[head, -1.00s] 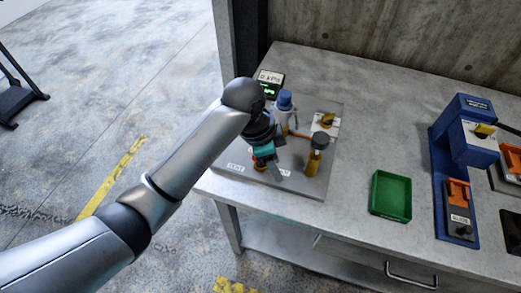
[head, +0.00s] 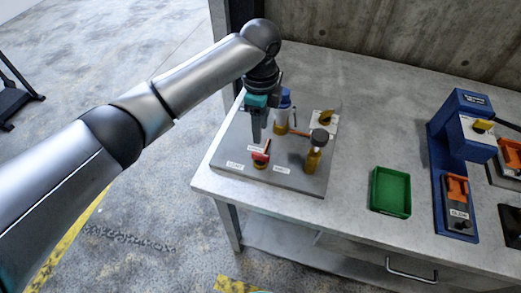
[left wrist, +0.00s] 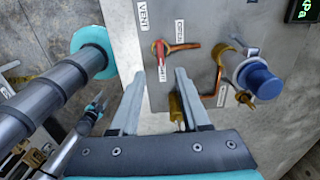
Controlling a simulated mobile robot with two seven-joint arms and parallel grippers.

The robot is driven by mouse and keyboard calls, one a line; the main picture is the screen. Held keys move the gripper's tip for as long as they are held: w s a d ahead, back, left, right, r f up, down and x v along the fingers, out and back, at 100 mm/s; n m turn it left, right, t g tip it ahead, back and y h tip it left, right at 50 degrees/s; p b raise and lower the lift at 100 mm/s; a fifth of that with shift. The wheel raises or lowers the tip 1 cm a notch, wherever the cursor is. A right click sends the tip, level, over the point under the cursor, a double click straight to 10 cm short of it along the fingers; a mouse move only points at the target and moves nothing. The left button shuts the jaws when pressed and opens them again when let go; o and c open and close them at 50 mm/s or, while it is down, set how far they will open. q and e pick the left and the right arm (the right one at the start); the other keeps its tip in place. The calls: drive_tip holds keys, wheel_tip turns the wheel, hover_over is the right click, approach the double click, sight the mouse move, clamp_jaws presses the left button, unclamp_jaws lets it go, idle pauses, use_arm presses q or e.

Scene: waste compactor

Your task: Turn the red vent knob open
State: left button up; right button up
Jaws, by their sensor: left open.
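The red vent knob (head: 261,157) sits low on the near part of the grey panel (head: 222,152), with small white labels around it. In the left wrist view the red knob (left wrist: 161,52) lies beyond the fingertips, its red part upright in the picture. A label reading VENT (left wrist: 142,14) is above left, one reading OPEN (left wrist: 180,31) is to its right, and a third is below it. My left gripper (head: 256,141) points down above the knob; in the left wrist view its fingers (left wrist: 156,82) are spread, empty and apart from the knob.
A green tray (head: 391,192) and a blue stand (head: 438,180) are to the right, with bare table between.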

sight(260, 154)
use_arm(q)
wheel_tip(260, 154, down, 10)
drive_tip(key=shift+r+b, duration=0.15)
drive_tip(key=shift+b, duration=0.4)
drive_tip(key=shift+c, duration=0.2)
clamp_jaws()
